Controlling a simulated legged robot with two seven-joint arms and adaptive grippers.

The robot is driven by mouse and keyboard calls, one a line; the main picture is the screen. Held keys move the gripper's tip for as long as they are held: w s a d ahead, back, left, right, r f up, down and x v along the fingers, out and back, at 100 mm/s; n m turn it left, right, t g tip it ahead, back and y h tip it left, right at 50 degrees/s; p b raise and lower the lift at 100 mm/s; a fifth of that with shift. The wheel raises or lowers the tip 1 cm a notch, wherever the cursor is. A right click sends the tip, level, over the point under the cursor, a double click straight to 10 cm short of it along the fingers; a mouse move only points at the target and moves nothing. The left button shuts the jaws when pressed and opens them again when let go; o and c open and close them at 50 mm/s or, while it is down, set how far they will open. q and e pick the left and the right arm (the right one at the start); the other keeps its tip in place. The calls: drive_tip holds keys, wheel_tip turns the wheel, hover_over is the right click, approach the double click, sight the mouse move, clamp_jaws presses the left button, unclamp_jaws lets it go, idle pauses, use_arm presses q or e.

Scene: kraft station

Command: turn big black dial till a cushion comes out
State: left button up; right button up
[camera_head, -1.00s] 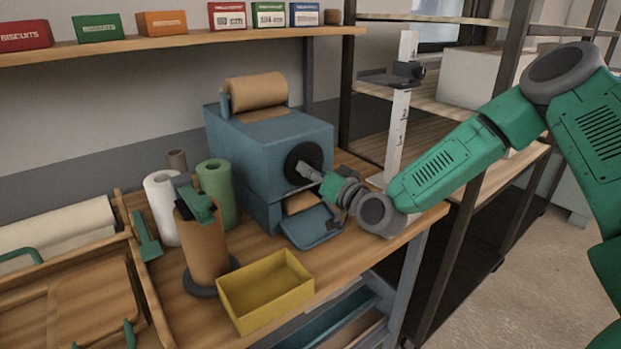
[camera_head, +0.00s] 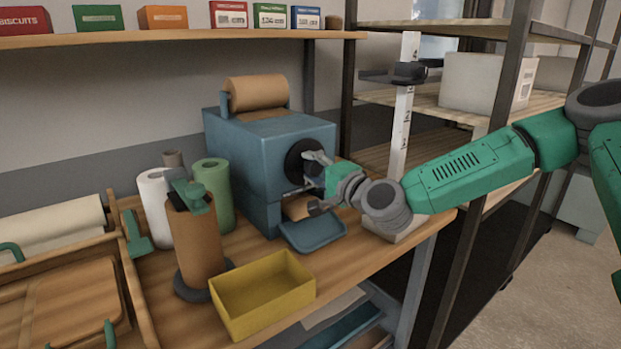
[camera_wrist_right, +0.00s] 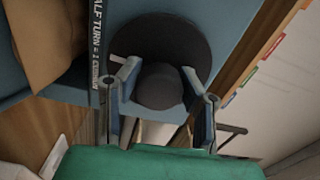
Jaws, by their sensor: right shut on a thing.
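The big black dial (camera_head: 294,160) is on the right face of a blue machine (camera_head: 240,148) with a brown paper roll (camera_head: 256,92) on top. My right gripper (camera_head: 311,171) is at the dial. In the right wrist view its two fingers stand on either side of the dial's round dark knob (camera_wrist_right: 160,88), shut on it. The label beside the dial (camera_wrist_right: 165,32) reads "half turn = 1 cushion". Brown material (camera_head: 297,207) shows at the opening below the dial, above a blue tray (camera_head: 318,236). I cannot tell whether it is a cushion. My left gripper is out of view.
A yellow bin (camera_head: 262,317) stands at the table's front edge. Brown, white and green rolls stand left of the machine. A white post (camera_head: 401,130) stands on the right behind my forearm. Shelves lie behind and to the right.

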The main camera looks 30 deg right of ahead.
drive_tip(key=shift+d+f+m+b, duration=0.1)
drive_tip(key=shift+m+b, duration=0.4)
drive_tip(key=shift+m, duration=0.25)
drive_tip(key=shift+d+f+m+b, duration=0.1)
drive_tip(key=shift+m+b, duration=0.35)
drive_tip(key=shift+m, duration=0.3)
drive_tip(key=shift+a, duration=0.1)
drive_tip(key=o, duration=1.2)
drive_tip(key=shift+d, duration=0.25)
